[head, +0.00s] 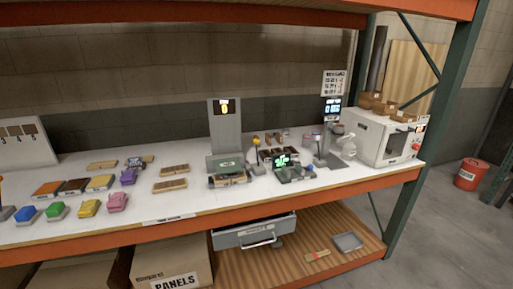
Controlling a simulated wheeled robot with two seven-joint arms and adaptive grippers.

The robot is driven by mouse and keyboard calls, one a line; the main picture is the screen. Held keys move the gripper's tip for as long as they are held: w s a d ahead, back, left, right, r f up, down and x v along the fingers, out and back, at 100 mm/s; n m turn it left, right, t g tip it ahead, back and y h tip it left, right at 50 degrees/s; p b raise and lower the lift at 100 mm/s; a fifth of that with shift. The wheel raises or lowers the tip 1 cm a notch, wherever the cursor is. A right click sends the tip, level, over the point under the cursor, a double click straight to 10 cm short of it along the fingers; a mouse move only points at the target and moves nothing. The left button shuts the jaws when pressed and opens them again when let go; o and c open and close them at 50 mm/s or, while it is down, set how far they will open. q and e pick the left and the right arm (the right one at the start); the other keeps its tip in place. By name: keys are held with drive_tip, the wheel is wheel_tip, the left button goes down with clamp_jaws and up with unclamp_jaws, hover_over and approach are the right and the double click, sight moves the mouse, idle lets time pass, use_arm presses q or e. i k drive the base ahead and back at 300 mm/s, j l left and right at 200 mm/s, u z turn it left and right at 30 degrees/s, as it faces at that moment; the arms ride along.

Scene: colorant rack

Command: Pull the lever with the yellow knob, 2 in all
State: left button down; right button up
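A small round yellow knob (256,141) sits on top of a short upright lever in the middle of the shelf. The lever stands at the right side of a grey machine (225,130) with a tall back panel. A small dark display (224,107) on that panel shows a yellow digit that looks like 0. A wooden block with dark parts lies at the machine's front. Neither of my grippers is in view.
A dark device with a green-lit screen (286,160) stands close right of the lever. A display stand (331,135) and white oven-like box (386,137) are further right. Coloured blocks and wooden panels lie left. An open drawer (255,232) juts out below the shelf.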

sight(255, 140)
drive_tip(key=i+l, duration=0.15)
drive_tip(key=i, duration=1.3)
